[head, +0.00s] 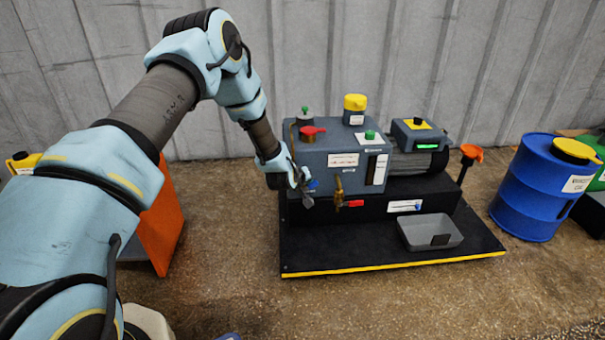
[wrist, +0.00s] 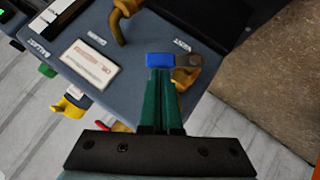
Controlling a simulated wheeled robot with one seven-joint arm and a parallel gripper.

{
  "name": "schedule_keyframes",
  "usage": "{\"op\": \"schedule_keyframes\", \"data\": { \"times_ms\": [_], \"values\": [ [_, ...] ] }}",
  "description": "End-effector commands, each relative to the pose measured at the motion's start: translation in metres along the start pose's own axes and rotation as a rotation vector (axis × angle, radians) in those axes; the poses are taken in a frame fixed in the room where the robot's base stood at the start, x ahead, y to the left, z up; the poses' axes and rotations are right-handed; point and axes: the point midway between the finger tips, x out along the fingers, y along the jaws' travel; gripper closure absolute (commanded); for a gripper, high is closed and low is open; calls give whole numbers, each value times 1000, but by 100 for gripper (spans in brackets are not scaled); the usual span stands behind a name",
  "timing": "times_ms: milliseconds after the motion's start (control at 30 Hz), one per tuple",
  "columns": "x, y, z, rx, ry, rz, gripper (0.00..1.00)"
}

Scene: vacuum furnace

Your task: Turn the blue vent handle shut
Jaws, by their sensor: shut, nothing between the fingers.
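The blue vent handle (head: 313,183) is a small lever low on the front left of the grey pump unit (head: 330,160). In the wrist view the blue handle (wrist: 160,59) lies just beyond my fingertips, by a brass part and a small label that seems to read VENT (wrist: 182,46). My gripper (wrist: 160,72) has its two green fingers pressed together with nothing between them. In the head view my gripper (head: 306,196) is at the unit's left front, beside the handle. Whether the fingertips touch the handle I cannot tell.
A brass tap (head: 339,192) with a red lever (head: 355,204) sits just right of the handle. A grey tray (head: 432,231) lies on the black base (head: 300,262). A red lever (head: 312,130) is on top. A blue drum (head: 527,190) stands right, an orange stand (head: 160,225) left.

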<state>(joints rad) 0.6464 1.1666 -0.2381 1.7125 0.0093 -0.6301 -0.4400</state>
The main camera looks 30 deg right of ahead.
Motion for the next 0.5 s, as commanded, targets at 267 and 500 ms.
{"op": "schedule_keyframes", "data": {
  "times_ms": [267,500],
  "values": [
    [8,13,9,174,-1,-164,100],
    [12,10,12,233,0,-236,100]
  ]
}}
